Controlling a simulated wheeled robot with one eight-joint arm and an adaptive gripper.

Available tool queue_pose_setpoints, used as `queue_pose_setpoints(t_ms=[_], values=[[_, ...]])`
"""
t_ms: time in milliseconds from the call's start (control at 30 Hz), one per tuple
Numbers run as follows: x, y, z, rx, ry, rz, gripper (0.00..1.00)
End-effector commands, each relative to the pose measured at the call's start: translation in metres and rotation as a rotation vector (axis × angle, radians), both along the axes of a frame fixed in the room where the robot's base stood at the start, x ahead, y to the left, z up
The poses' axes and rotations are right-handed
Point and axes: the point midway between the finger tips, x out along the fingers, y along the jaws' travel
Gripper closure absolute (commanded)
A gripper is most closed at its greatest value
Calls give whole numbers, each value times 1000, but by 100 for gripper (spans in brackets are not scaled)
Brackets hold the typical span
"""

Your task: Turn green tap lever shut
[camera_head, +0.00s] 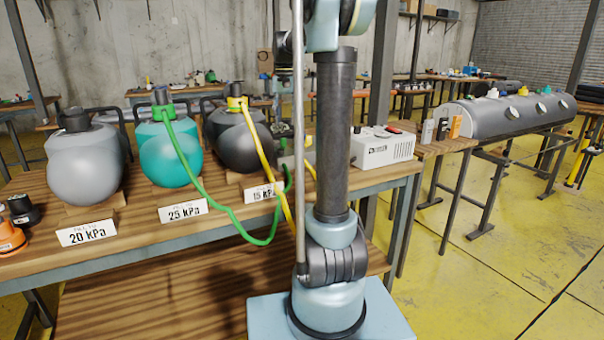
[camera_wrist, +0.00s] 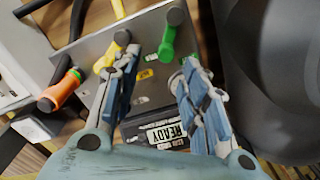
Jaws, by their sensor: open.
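The green tap lever (camera_wrist: 167,44) sticks up from a grey metal panel (camera_wrist: 92,48) in the wrist view, with a dark round end near its top. My gripper (camera_wrist: 160,60) is open, its two fingers spread on either side of the lever's lower part. I cannot tell whether either finger touches it. A yellow lever (camera_wrist: 112,50) stands just left of the left finger, and an orange lever (camera_wrist: 62,88) is farther left. In the head view my arm hides the gripper and the levers. A green hose (camera_head: 215,205) runs from a teal bladder (camera_head: 168,153) towards that hidden spot.
A "READY" label (camera_wrist: 166,133) shows between the fingers. A large dark rounded body (camera_wrist: 275,75) fills the wrist view's right side. On the wooden bench (camera_head: 130,262) stand a grey bladder (camera_head: 85,165), a dark bladder (camera_head: 240,138) and a white box (camera_head: 384,148).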

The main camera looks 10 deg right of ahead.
Motion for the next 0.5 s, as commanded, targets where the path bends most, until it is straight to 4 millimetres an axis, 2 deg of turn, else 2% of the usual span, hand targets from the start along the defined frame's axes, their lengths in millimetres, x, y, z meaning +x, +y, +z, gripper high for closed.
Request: queue_pose_setpoints(t_ms=[500], values=[[0, 0, 84, 0, 0, 1, 60]])
